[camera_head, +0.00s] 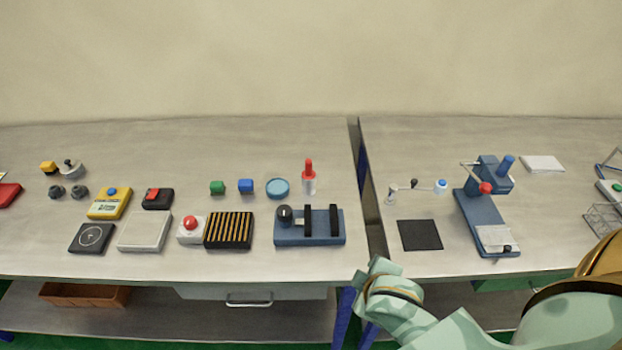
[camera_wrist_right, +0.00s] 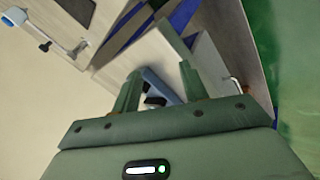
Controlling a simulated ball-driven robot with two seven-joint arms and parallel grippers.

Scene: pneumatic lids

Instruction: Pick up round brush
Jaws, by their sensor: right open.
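A small upright item with a red top and a pale lower part (camera_head: 309,179) stands at the back of the left table, near its right end. It may be the round brush, but it is too small to be sure. My right arm comes in from the lower right, and its gripper (camera_head: 372,280) is in front of the gap between the tables, apart from that item. In the right wrist view the two fingers of my right gripper (camera_wrist_right: 160,80) are spread with nothing held between them. My left gripper is not in view.
A blue fixture with black bars (camera_head: 309,234) is on the left table in front of the red-topped item. A round blue dish (camera_head: 277,188) lies left of it. A blue lever press (camera_head: 484,215) and a black mat (camera_head: 420,235) are on the right table.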

